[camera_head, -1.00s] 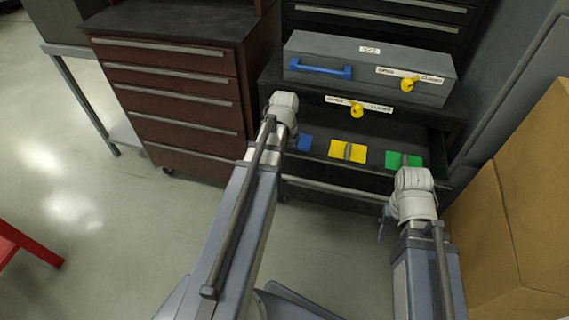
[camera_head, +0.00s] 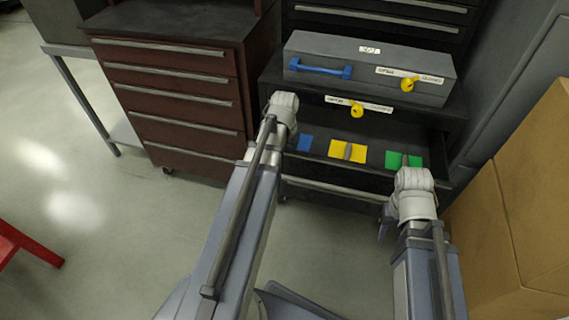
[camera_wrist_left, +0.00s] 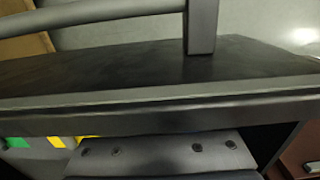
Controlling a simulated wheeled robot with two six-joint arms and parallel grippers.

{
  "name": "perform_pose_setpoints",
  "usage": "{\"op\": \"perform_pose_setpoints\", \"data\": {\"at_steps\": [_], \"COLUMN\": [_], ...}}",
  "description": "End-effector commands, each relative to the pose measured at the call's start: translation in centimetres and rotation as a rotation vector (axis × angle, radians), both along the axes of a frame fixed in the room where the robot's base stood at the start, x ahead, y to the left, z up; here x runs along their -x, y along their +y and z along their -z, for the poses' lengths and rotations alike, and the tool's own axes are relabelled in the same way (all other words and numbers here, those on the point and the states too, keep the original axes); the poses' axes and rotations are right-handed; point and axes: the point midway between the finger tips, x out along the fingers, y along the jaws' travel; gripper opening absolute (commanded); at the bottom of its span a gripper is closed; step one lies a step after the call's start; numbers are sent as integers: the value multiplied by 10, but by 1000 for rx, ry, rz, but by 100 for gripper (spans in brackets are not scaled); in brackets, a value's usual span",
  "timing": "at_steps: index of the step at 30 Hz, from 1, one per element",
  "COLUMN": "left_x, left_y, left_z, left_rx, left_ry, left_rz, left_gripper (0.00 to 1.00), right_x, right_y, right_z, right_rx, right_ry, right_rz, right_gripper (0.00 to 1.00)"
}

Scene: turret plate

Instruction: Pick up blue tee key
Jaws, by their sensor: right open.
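I cannot make out a blue tee key. A blue square (camera_head: 305,143) lies in the open dark drawer (camera_head: 373,133), next to the end of my left arm. A yellow square (camera_head: 343,156) with a small grey piece (camera_head: 348,151) on it and a green square (camera_head: 393,159) lie to its right. My left gripper is hidden behind its arm in the head view; a grey bolted part, likely its body, shows low in the left wrist view, without fingertips. My right gripper (camera_head: 385,226) is mostly hidden by its wrist, below the green square, and is open.
A grey box (camera_head: 370,62) with a blue handle (camera_head: 319,69) and a yellow knob (camera_head: 408,84) stands above the drawer. Another yellow knob (camera_head: 357,110) sits below it. A red-brown cabinet (camera_head: 170,85) is left; cardboard boxes (camera_head: 525,200) are right.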

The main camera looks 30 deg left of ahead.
Motion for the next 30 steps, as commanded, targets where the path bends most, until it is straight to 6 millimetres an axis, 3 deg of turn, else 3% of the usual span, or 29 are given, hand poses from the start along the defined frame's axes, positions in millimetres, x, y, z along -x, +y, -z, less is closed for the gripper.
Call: {"op": "perform_pose_setpoints", "data": {"at_steps": [3, 18, 30], "left_x": [0, 0, 0], "left_y": [0, 0, 0], "left_z": [0, 0, -4], "left_rx": [0, 0, 0], "left_ry": [0, 0, 0], "left_rz": [0, 0, 0], "left_gripper": [3, 59, 60], "right_x": [0, 0, 0], "right_y": [0, 0, 0], "right_z": [0, 0, -4], "right_rx": [0, 0, 0], "right_ry": [0, 0, 0], "right_rz": [0, 0, 0], "right_gripper": [50, 50, 50]}}
